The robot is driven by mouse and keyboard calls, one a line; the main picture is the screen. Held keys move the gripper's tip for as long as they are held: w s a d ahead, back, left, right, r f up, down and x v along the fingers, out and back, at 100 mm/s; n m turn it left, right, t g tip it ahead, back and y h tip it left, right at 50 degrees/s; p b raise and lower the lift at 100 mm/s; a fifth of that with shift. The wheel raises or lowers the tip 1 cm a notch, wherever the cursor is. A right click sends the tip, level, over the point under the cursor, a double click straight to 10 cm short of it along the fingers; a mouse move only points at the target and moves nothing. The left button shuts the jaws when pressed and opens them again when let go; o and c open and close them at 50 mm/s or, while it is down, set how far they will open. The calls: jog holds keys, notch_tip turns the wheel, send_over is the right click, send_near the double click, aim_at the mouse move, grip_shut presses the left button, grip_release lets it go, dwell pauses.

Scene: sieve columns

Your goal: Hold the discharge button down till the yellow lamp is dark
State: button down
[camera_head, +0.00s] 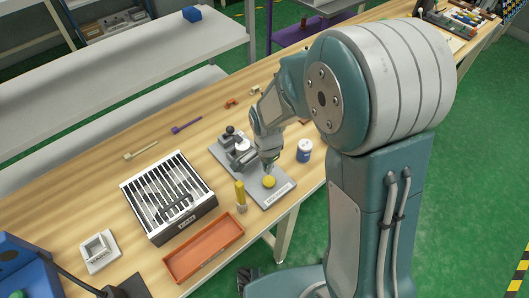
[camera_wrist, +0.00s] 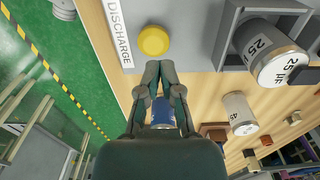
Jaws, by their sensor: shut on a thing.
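The yellow round discharge button (camera_head: 268,181) sits near the front end of a grey panel. In the wrist view the button (camera_wrist: 153,40) is beside a white DISCHARGE label (camera_wrist: 119,30). My gripper (camera_head: 268,168) is above the panel, close behind the button. In the wrist view my gripper's fingertips (camera_wrist: 159,65) are together just below the button, with a small gap in the picture; I see nothing between them. Whether they touch the button I cannot tell. A yellow upright cylinder (camera_head: 240,192) stands at the panel's left edge; whether it is the lamp, or lit, I cannot tell.
A blue-and-white can (camera_head: 304,150) stands right of the panel. A black-and-white slotted box (camera_head: 168,197) and an orange tray (camera_head: 203,247) lie to the left.

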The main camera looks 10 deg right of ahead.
notch_tip(320, 180, up, 8)
jog(key=d, duration=0.1)
dwell(0.7)
jog(key=shift+w, duration=0.1)
notch_tip(320, 180, up, 10)
jog(key=f+n+t, duration=0.1)
jog(key=n+t, duration=0.2)
jog(key=n, duration=0.2)
send_over(270, 177)
jog(key=s+d, duration=0.5)
jog(key=s+d+r+n+t, duration=0.2)
jog(key=s+d+r+n, duration=0.2)
jog(key=s, duration=0.6)
notch_tip(270, 177, up, 2)
jog(key=shift+d+n+t, duration=0.15)
jog(key=shift+n+t, duration=0.15)
jog(key=shift+n, duration=0.8)
